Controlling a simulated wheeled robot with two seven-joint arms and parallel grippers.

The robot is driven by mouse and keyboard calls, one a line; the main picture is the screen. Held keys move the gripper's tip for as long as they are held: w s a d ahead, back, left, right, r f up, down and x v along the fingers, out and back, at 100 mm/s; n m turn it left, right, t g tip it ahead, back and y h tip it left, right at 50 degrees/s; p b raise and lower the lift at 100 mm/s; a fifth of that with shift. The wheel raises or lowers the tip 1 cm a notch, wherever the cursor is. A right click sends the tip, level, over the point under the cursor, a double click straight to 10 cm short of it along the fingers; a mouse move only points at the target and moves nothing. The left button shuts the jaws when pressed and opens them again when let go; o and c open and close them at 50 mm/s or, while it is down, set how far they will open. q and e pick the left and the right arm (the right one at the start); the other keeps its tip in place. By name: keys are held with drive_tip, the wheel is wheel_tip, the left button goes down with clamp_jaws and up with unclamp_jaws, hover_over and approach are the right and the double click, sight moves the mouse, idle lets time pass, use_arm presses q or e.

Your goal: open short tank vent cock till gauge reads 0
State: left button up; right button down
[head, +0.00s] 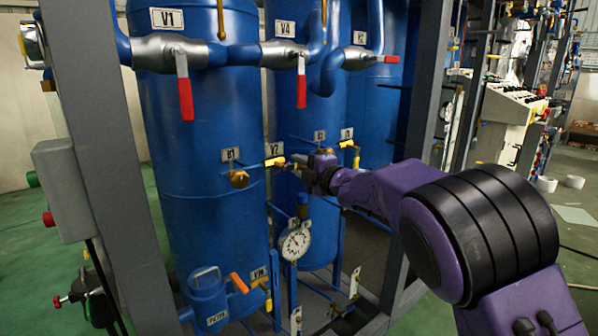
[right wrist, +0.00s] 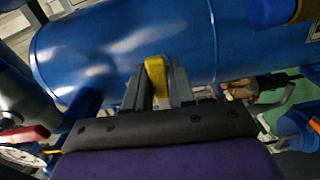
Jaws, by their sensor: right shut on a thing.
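A yellow cock handle (right wrist: 156,80) sits between the two fingers of my right gripper (right wrist: 158,88) in the right wrist view, and the gripper is shut on it. In the head view my right gripper (head: 295,168) reaches in from the right to the small pipe by the Y2 tag (head: 274,149), between the front blue tank (head: 200,110) and the blue tank behind it (head: 300,105). The fingertips are small there. A round white gauge (head: 295,241) stands below the gripper; its needle is too small to read surely. My left gripper is out of view.
Red-handled valves V1 (head: 185,98) and V4 (head: 301,90) hang above. A brass fitting (head: 238,179) is left of the gripper. Grey frame posts (head: 95,130) stand left and right (head: 428,80). An orange-handled valve (head: 239,283) is low in front.

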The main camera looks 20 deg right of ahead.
idle(0.4)
drive_tip(key=c, duration=1)
unclamp_jaws()
drive_tip(key=shift+c, duration=0.2)
drive_tip(key=b+v, duration=0.2)
drive_tip(key=v, duration=0.8)
drive_tip(key=shift+s, duration=0.3)
drive_tip(key=shift+d, duration=0.15)
